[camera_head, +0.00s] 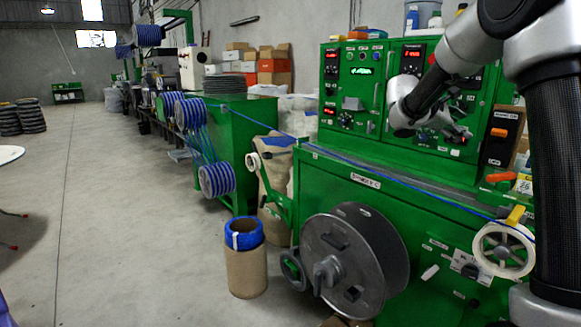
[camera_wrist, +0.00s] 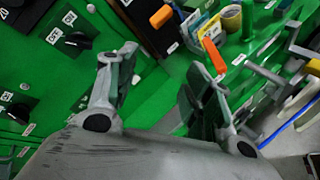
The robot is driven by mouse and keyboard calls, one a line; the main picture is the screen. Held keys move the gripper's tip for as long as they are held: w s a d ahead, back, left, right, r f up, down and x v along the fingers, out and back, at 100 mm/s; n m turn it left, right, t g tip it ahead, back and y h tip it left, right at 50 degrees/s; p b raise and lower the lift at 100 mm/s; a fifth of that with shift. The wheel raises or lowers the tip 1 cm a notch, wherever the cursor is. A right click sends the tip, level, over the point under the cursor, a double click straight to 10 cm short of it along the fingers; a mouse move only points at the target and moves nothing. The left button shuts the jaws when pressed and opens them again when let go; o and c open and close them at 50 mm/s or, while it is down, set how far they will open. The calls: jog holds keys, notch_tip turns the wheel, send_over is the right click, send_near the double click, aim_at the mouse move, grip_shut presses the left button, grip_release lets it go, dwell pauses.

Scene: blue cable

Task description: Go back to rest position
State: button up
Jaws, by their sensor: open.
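My gripper (camera_wrist: 163,68) is open and empty in the wrist view, its two fingers spread apart in front of the green machine. Between and beyond the fingers are the panel, an orange lever (camera_wrist: 214,56) and a black box with an orange switch (camera_wrist: 160,16). In the head view my arm comes down from the upper right, with its wrist in front of the green control cabinet (camera_head: 345,60). The blue cable (camera_head: 400,182) runs along the machine top; a piece also shows in the wrist view (camera_wrist: 285,127).
A large grey reel (camera_head: 385,245) and a cream wheel (camera_head: 503,249) sit on the machine front. A brown drum (camera_head: 246,272) with a blue coil stands on the floor. Blue cable spools (camera_head: 217,180) hang further back. Concrete floor (camera_head: 120,230) on the left is mostly clear.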

jog(key=s+a+m+g+y, duration=0.25)
jog(key=s+m+y, duration=0.4)
jog(key=s, duration=1.75)
jog(key=s+a+f+m+t+y, duration=0.1)
jog(key=s+a+f+m+y, duration=0.1)
jog(key=s, duration=0.5)
jog(key=s+a+f+m+t+y, duration=0.1)
jog(key=s+a+f+m+y, duration=0.2)
jog(key=s+a+f, duration=0.3)
jog(key=s+a+y, duration=0.1)
jog(key=a, duration=0.2)
jog(key=shift+s+a+f+t, duration=0.15)
jog(key=shift+s+a+t, duration=0.05)
jog(key=shift+s+t, duration=0.2)
